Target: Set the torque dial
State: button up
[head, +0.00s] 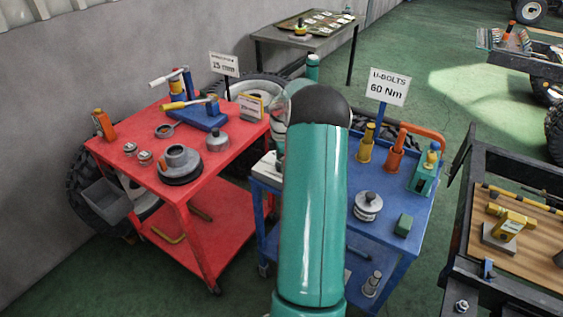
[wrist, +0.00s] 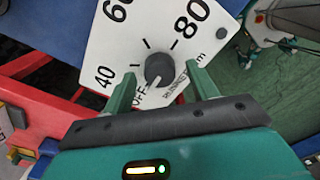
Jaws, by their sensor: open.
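The torque dial is a white plate (wrist: 118,58) marked OFF, 40, 60 and 80, with a dark round knob (wrist: 159,67) near its lower middle. A pale mark on the knob points down-left toward OFF. My gripper (wrist: 162,72) is open, one green finger on each side of the knob; contact is not visible. In the head view my teal arm hides the gripper and dial. A sign (head: 388,87) reading "U-BOLTS 60 Nm" stands over the blue cart (head: 335,235).
A red cart (head: 205,240) with tools and round parts stands at left, under another sign (head: 224,65). A dark-framed bench (head: 515,230) is at right. Green floor is open behind.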

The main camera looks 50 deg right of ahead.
jog(key=shift+f, duration=0.3)
jog(key=c, duration=1)
